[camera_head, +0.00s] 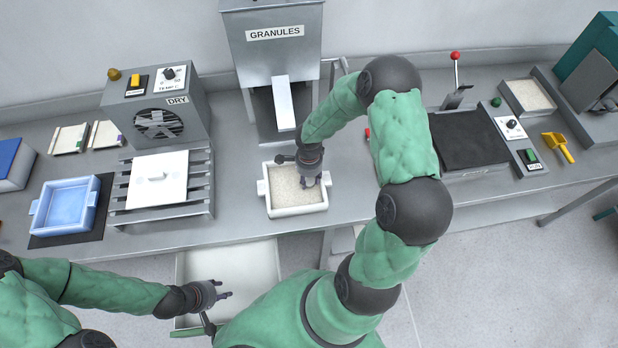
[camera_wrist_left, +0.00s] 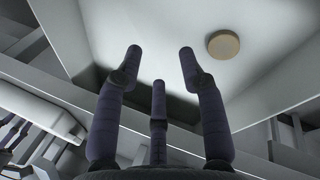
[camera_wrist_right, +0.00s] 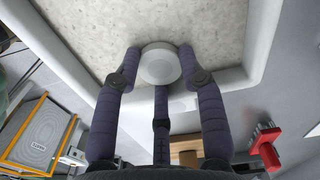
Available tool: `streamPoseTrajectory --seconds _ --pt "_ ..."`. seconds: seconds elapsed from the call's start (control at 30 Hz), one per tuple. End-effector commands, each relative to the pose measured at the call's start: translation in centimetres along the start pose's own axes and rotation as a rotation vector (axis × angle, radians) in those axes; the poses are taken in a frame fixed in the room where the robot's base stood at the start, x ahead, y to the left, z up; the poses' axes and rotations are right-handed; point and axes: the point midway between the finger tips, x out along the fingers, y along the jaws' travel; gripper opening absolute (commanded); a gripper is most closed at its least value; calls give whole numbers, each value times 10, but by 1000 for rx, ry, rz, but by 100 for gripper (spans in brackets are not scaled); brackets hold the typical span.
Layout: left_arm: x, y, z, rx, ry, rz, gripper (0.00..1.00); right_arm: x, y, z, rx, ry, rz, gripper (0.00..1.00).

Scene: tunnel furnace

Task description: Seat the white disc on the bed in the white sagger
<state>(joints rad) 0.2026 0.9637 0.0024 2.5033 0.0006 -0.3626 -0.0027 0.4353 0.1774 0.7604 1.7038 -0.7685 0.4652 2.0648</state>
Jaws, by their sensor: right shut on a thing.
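The white sagger (camera_head: 296,211) stands on the bench in front of the granules hopper, with a level bed of pale granules (camera_head: 289,187) inside. My right gripper (camera_head: 311,182) points down over the right part of that bed. In the right wrist view its fingers are shut on the white disc (camera_wrist_right: 160,65), which shows against the granules inside the sagger wall (camera_wrist_right: 240,85). I cannot tell whether the disc touches the bed; in the head view the gripper largely hides it. My left gripper (camera_head: 222,290) is open and empty, above the pale bin below the bench edge.
A tan disc (camera_wrist_left: 223,44) lies in the pale bin (camera_head: 253,262). To the left are a slatted rack with a white lidded plate (camera_head: 160,185), a blue sagger (camera_head: 65,208) and the dryer (camera_head: 155,105). The granules hopper (camera_head: 272,50) stands behind the white sagger.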

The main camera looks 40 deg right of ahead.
Motion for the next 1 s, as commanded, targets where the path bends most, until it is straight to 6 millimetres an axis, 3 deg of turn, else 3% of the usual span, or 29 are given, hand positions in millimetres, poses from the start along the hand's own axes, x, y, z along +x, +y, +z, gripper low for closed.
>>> streamPoseTrajectory --seconds 0.47,0.5,0.57,1.0 --pt "6 -2 0 0 0 0 40 4 0 0 0 0 0 10" --pt "6 -2 0 0 0 0 40 4 0 0 0 0 0 52" --pt "6 -2 0 0 0 0 40 4 0 0 0 0 0 68" --pt "6 -2 0 0 0 0 40 -3 0 0 0 2 0 68"
